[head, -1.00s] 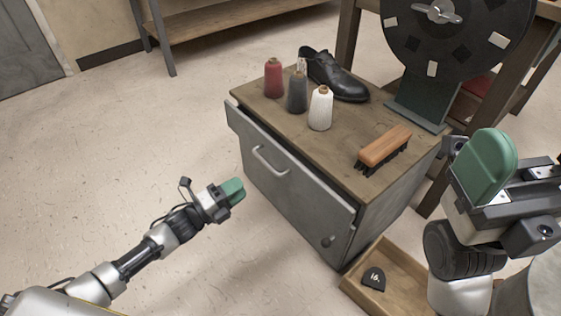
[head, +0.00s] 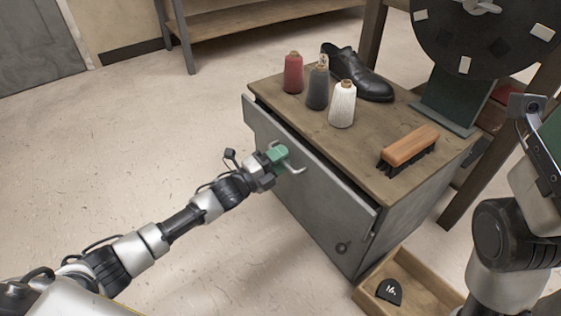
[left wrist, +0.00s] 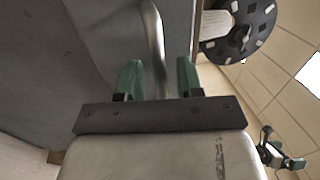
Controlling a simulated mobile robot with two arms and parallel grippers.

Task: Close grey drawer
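The grey drawer (head: 310,185) is in the wooden-topped cabinet, its front standing a little out from the body with a dark gap along the top. Its metal bar handle (head: 297,169) also shows in the left wrist view (left wrist: 154,45). My left gripper (head: 281,155) is at the handle. In the left wrist view its two green fingers (left wrist: 158,80) are apart, with the handle bar passing between them. I cannot tell whether they touch it. My right gripper is cut off at the head view's right edge; in the left wrist view it (left wrist: 281,150) appears small, fingers apart.
On the cabinet top (head: 345,145) stand red, dark and white thread spools (head: 342,105), a black shoe (head: 358,78) and a brush (head: 408,148). A wooden tray (head: 425,290) with a black piece lies on the floor at the cabinet's right. The floor at left is clear.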

